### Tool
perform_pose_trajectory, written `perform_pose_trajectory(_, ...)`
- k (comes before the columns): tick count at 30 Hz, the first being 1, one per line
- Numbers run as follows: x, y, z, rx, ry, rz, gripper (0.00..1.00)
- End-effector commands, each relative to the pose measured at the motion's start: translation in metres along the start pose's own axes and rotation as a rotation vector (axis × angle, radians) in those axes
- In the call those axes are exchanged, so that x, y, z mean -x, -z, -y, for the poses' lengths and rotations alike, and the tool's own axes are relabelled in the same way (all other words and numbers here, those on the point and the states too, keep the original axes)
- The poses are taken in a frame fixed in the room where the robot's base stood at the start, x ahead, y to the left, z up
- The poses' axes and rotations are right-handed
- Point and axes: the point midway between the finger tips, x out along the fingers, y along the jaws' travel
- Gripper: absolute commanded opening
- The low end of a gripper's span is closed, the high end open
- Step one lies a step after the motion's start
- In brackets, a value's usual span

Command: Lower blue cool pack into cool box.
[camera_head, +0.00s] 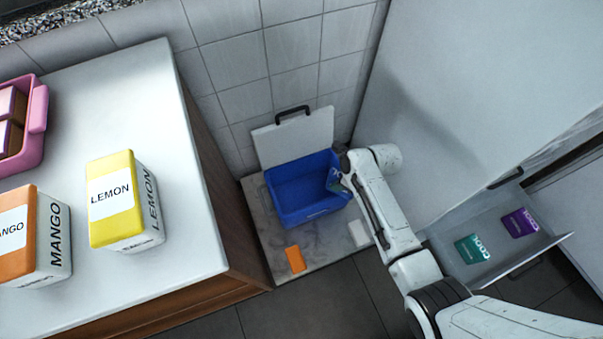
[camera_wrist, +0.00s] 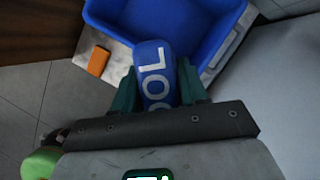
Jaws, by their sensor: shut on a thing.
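The cool box is an open blue box (camera_head: 285,211) with a white lid tilted back behind it, standing on a marble-like slab. It also fills the top of the wrist view (camera_wrist: 118,22). The blue cool pack (camera_wrist: 153,68), with pale letters reading "OOL", is held between the two green fingers of my gripper (camera_wrist: 160,92). In the head view my gripper (camera_head: 336,178) is at the right rim of the box, and the pack is mostly hidden there. In the wrist view the pack's far end overlaps the box's near wall. I cannot tell how high it is above the box floor.
An orange block (camera_head: 295,259) and a white block (camera_head: 358,233) lie on the slab (camera_head: 325,245) in front of the box. An open drawer at the right holds a teal pack (camera_head: 472,249) and a purple pack (camera_head: 519,222). A counter (camera_head: 150,60) with topping cartons stands at the left.

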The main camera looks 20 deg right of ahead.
Motion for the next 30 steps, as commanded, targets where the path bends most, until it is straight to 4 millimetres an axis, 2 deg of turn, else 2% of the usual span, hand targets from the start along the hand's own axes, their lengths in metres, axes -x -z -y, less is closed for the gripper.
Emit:
perform_pose_trajectory(1, -0.001, -0.011, -0.001, 0.007, 0.001, 0.001, 0.0)
perform_pose_trajectory(6, -0.01, -0.039, -0.008, 0.007, 0.001, 0.002, 0.0)
perform_pose_trajectory(18, -0.045, -0.099, -0.024, 0.006, 0.001, 0.002, 0.0)
perform_pose_trajectory(24, -0.06, -0.122, -0.031, 0.004, 0.001, 0.002, 0.0)
perform_pose_trajectory(30, -0.067, -0.135, -0.034, 0.002, 0.002, 0.002, 0.0)
